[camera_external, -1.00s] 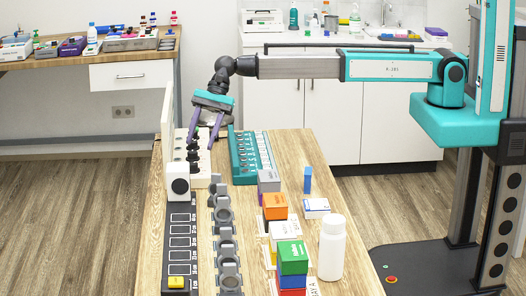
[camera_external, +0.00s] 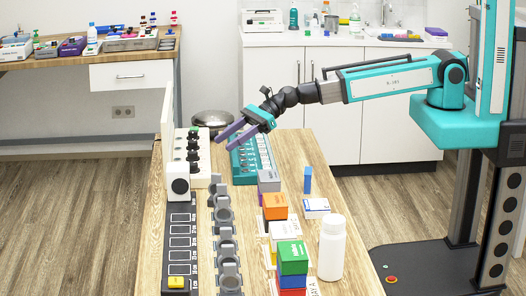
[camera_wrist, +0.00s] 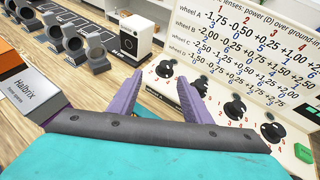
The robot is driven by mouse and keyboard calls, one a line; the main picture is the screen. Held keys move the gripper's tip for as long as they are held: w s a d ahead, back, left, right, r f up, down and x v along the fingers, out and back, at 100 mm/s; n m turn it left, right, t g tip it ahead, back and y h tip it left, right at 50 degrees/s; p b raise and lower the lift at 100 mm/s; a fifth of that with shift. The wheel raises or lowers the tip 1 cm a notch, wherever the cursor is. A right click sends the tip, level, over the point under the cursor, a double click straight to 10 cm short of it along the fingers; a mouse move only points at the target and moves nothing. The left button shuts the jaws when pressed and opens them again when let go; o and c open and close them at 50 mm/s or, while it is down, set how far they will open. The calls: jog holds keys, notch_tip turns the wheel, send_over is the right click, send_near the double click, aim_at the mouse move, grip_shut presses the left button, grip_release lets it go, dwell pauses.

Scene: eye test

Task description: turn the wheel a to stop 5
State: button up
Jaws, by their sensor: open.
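A cream box (camera_external: 204,170) carries a row of black knobs (camera_external: 193,145) on the table's left side. In the wrist view the knobs (camera_wrist: 235,109) have small red numbers around them. My gripper (camera_external: 223,139) is open, right of the box and apart from the knobs. In the wrist view its purple fingers (camera_wrist: 159,82) are spread with nothing held between them.
A teal rack (camera_external: 243,176) stands just right of the box, under my gripper. Grey ring holders (camera_external: 224,215), a black strip with a white block (camera_external: 178,182), coloured boxes (camera_external: 292,258) and a white bottle (camera_external: 332,248) stand nearer. A green button (camera_wrist: 303,153) is beside the knobs.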

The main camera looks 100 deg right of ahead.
aim_at(194, 163)
jog(key=shift+s+d+m+t+h, duration=0.4)
jog(key=shift+s+d+m+h, duration=0.1)
jog(key=shift+s+d+m, duration=0.3)
jog(key=shift+a, duration=0.1)
jog(key=shift+w+f, duration=0.1)
jog(key=shift+p+x, duration=1.05)
jog(key=shift+x, duration=5.75)
jog(key=shift+a, duration=0.15)
jog(key=shift+c, duration=0.6)
jog(key=c, duration=0.9)
jog(key=shift+c, duration=0.2)
